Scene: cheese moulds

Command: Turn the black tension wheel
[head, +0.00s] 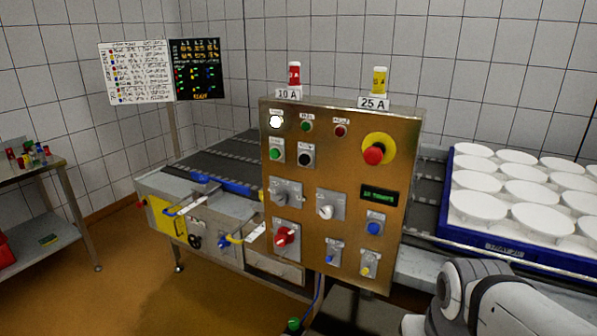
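A small black wheel-like part (195,241) sits low on the side of the conveyor (150,190), left of the control panel; it looks like the black tension wheel, but it is too small to make out its spokes or angle. My gripper is not in the head view; only a white and grey part of my arm shows at the lower right, well away from the wheel.
A metal control panel (330,165) with buttons, switches and a red emergency stop (374,154) stands between my arm and the wheel. A blue crate (490,245) of white moulds is at right. A side table (62,168) is at left. Open floor (140,270) lies front left.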

